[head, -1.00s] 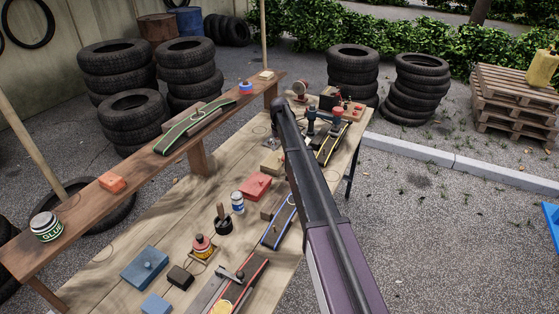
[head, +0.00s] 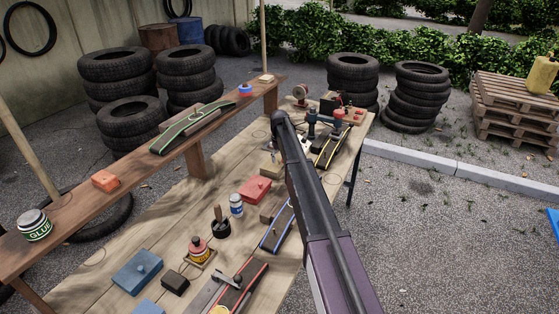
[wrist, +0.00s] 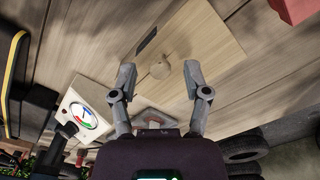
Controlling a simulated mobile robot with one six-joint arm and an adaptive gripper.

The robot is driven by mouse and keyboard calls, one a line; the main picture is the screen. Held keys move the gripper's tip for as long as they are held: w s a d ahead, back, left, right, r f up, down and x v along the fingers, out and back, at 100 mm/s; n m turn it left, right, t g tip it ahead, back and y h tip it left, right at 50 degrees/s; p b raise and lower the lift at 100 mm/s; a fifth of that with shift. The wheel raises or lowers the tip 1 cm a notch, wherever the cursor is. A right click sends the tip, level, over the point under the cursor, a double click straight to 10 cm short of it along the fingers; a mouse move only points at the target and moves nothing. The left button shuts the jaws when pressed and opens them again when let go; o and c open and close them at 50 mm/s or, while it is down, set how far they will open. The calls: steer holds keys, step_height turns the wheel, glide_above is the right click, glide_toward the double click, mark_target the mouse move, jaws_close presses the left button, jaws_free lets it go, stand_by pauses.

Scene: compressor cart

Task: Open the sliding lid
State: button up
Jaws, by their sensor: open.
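In the wrist view, a pale wooden box with a flat lid (wrist: 195,35) lies under my gripper (wrist: 158,78). A small round wooden knob (wrist: 160,69) stands on the lid, and a dark rectangular slot or patch (wrist: 147,40) shows beyond it. My gripper is open, with one finger on each side of the knob in the picture and a gap to both. I cannot tell how high the fingertips are above the lid. In the head view, part of the box (head: 270,165) shows left of my arm, which hides the rest and my gripper.
A red box (head: 255,189) sits near the wooden box; its corner shows in the wrist view (wrist: 295,10). A dial gauge (wrist: 83,115) stands at the left of the wrist view. Bottles, blocks and sanding tools crowd the bench. A raised shelf (head: 75,222) runs along its far side.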

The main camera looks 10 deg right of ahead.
jaws_close()
steer(key=w+a, duration=0.1)
steer(key=a, duration=0.1)
steer(key=w+a, duration=0.3)
steer(key=a, duration=0.1)
steer(key=shift+w, duration=0.2)
jaws_free()
steer(key=shift+d, duration=0.1)
